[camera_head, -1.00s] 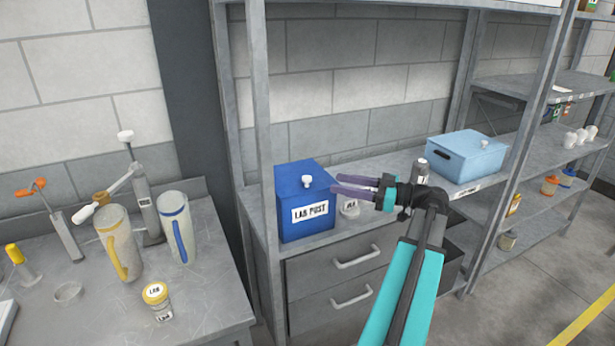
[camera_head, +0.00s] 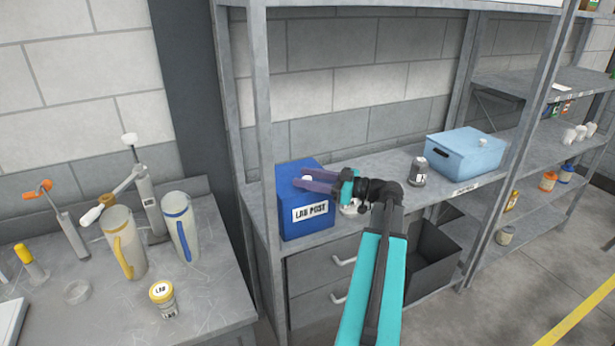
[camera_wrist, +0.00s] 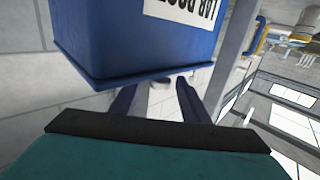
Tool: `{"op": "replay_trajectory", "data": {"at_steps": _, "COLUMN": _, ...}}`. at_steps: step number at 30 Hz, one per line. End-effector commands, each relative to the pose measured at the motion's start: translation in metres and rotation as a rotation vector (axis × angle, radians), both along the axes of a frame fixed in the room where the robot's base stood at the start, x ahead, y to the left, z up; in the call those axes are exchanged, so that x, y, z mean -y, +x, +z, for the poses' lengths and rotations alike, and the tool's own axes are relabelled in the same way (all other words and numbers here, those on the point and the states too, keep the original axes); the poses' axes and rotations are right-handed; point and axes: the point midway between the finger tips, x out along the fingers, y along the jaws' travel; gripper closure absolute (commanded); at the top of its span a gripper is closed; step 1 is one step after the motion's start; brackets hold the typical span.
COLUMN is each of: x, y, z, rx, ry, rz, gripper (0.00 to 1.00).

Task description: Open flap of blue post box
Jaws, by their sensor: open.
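The blue post box (camera_head: 305,225), labelled LAB POST, stands on the shelf at the left end of the shelving. Its lid looks closed, and a small white knob (camera_head: 307,178) sits on top. My gripper (camera_head: 299,178) is open over the lid, coming from the right, with its two purple fingers on either side of the knob. In the wrist view the box (camera_wrist: 130,40) fills the top. The fingers (camera_wrist: 155,92) point toward its lid edge with the pale knob (camera_wrist: 160,84) between them. I cannot tell whether they touch it.
A shelf upright (camera_head: 262,120) stands close by the box's left front. A grey metal object (camera_head: 418,172) and a light blue bin (camera_head: 466,156) stand farther right on the shelf. Drawers (camera_head: 335,265) lie below. A bench with jugs (camera_head: 124,245) is at left.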

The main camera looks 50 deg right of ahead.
Motion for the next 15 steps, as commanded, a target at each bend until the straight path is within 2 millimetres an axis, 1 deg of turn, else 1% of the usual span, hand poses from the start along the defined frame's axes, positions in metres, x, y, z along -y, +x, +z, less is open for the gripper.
{"op": "replay_trajectory", "data": {"at_steps": 8, "x": -0.0002, "y": 0.0008, "z": -0.0001, "rx": 0.0, "ry": 0.0, "rz": 0.0, "gripper": 0.58}}
{"op": "replay_trajectory", "data": {"at_steps": 9, "x": -0.0001, "y": 0.0007, "z": -0.0001, "rx": 0.0, "ry": 0.0, "rz": 0.0, "gripper": 0.62}}
{"op": "replay_trajectory", "data": {"at_steps": 11, "x": -0.0001, "y": 0.0006, "z": -0.0001, "rx": 0.0, "ry": 0.0, "rz": 0.0, "gripper": 0.72}}
{"op": "replay_trajectory", "data": {"at_steps": 15, "x": 0.0001, "y": 0.0004, "z": 0.0, "rx": 0.0, "ry": 0.0, "rz": 0.0, "gripper": 0.95}}
